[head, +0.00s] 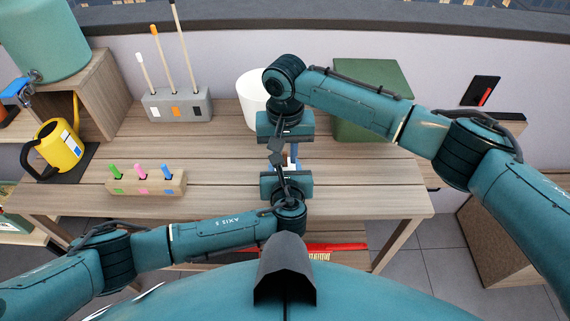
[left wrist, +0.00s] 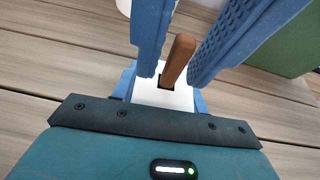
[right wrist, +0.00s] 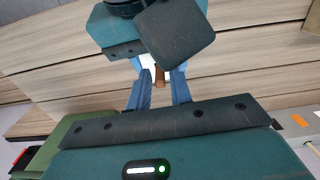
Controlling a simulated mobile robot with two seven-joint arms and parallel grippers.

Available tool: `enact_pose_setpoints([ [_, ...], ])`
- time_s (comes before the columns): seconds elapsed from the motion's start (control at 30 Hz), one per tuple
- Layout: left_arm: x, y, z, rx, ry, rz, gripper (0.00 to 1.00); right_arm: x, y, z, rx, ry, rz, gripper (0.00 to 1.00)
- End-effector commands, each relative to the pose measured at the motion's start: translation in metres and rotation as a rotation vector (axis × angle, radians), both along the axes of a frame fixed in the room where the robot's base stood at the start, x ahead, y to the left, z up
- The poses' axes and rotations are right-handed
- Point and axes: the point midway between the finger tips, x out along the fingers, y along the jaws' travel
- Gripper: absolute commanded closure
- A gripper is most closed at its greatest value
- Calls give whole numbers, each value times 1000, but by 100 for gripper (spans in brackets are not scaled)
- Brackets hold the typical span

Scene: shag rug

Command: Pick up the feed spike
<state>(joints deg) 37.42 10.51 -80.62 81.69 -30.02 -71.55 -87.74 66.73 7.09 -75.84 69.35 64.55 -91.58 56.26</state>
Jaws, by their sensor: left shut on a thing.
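A brown, stick-like piece (left wrist: 180,58), which I take to be the feed spike, sits between the blue fingers of my left gripper (head: 289,167). My left gripper is shut on it above the front middle of the wooden bench. The piece also shows in the right wrist view (right wrist: 159,76), between and beyond the right fingers. My right gripper (head: 290,148) faces the left one from behind, very close, with its fingers apart. Whether it touches the piece cannot be told. In the head view the grippers and arm links hide most of the piece.
On the slatted bench (head: 225,180) stand a wooden block (head: 130,185) with green, pink and blue spikes, a grey holder (head: 178,105) with tall sticks, a white pot (head: 252,97) and a green box (head: 370,90). A yellow watering can (head: 62,150) is at left. The bench's right front is clear.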

Motion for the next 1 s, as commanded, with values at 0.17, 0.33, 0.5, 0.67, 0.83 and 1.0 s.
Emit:
enact_pose_setpoints([
  [0.17,0,0,0,0,1,0,79,0,0,0,0,0,1,94],
  [0.33,0,0,0,0,1,0,79,0,0,0,0,0,1,100],
  [0.5,0,0,0,0,1,0,79,0,0,0,0,0,1,100],
  [0.67,0,0,0,0,1,0,79,0,0,5,0,-1,1,100],
  [0.83,0,0,0,0,1,0,79,0,1,31,2,-3,2,100],
  [1.0,0,0,0,0,1,0,79,0,1,67,2,-3,2,100],
])
